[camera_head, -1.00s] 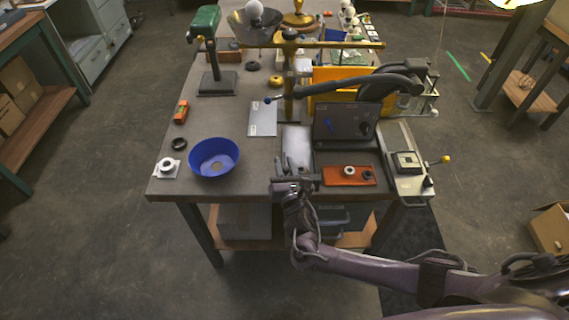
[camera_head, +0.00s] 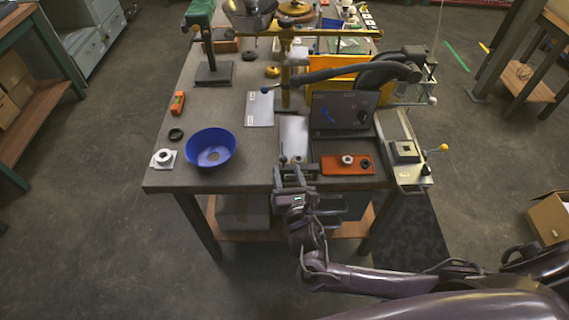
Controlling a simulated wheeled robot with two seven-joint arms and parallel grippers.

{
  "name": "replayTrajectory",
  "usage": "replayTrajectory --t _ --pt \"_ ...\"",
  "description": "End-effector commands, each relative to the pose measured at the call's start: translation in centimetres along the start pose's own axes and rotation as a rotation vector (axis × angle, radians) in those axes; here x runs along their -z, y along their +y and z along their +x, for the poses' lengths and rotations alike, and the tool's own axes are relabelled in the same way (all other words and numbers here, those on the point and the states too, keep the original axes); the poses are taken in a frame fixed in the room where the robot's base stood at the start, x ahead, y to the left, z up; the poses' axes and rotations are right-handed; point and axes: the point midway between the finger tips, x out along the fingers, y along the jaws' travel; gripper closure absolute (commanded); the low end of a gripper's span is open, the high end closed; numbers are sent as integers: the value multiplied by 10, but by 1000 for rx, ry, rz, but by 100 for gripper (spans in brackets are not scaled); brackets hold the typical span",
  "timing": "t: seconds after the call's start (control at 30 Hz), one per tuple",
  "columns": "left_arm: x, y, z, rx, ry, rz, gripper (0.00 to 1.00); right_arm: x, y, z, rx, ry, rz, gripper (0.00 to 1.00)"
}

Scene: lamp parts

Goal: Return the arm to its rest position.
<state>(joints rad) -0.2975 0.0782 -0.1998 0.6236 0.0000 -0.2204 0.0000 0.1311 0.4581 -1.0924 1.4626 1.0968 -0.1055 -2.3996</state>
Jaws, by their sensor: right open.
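My right gripper (camera_head: 296,168) is open and empty at the front edge of the workbench (camera_head: 232,184), its fingers pointing away toward the bench. Its arm comes in from the lower right. The fingertips are near the front of a grey plate and just left of an orange tray (camera_head: 346,167); I cannot tell whether they touch the bench. My left gripper and left arm are not in view.
A blue bowl (camera_head: 211,147) stands at the front left of the bench, with a white ring part (camera_head: 163,157) and a black ring (camera_head: 176,135) beside it. A dark box (camera_head: 342,113) and a brass post with a horizontal arm stand behind the gripper. Floor in front is clear.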

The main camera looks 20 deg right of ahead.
Motion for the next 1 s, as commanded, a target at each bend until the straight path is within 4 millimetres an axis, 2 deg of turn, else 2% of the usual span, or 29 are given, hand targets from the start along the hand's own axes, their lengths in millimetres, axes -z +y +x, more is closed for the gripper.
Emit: replayTrajectory --t 0.13,0.67,0.77,0.83,1.0 --pt "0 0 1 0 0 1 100 0 -1 -8 1 -1 0 55" --pt "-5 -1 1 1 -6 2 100 0 1 -8 4 8 19 55" --pt "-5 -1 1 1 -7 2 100 6 6 -11 30 67 149 55" --pt "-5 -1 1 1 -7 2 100 13 12 -16 74 147 332 55" --pt "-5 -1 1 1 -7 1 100 26 33 -40 290 395 957 55"
